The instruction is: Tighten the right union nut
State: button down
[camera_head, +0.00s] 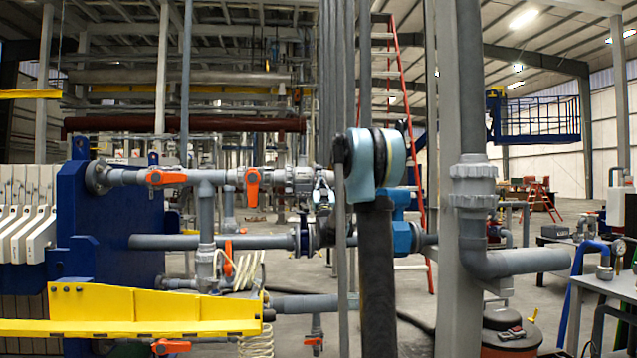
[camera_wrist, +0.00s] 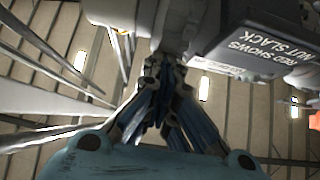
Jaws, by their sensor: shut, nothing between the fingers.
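My gripper (camera_head: 323,192) is at the right end of the upper grey pipe run in the head view, just right of a grey ribbed union fitting (camera_head: 300,179). This fitting appears to be the right union nut. In the wrist view my gripper (camera_wrist: 160,68) has its blue fingers together, with nothing between them. Their tips are just below grey pipework (camera_wrist: 158,20), and I cannot tell whether they touch it. A dark label plate (camera_wrist: 255,50) reading "RED SHOWS NUT SLACK" is right of the tips. My arm hides the pipework further right.
Orange valve handles (camera_head: 252,188) stick out along the pipe left of my gripper. A yellow beam (camera_head: 150,311) and blue press frame (camera_head: 105,215) stand at left. A grey column (camera_head: 458,290) and elbow pipe (camera_head: 515,262) stand close at right.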

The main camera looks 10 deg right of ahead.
aim_at(318, 169)
jog(key=shift+w+r, duration=0.2)
jog(key=shift+r, duration=0.4)
jog(key=shift+w+r, duration=0.2)
jog(key=shift+r, duration=0.4)
jog(key=shift+w+a+r, duration=0.15)
jog(key=shift+w+r, duration=0.25)
jog(key=shift+r, duration=0.35)
jog(key=shift+w+a+r, duration=0.15)
jog(key=shift+w+r, duration=0.25)
jog(key=shift+r, duration=0.35)
jog(key=f, duration=0.1)
jog(key=s+f, duration=0.2)
jog(key=f, duration=0.1)
jog(key=shift+d, duration=0.15)
jog(key=v, duration=0.4)
jog(key=shift+f, duration=0.4)
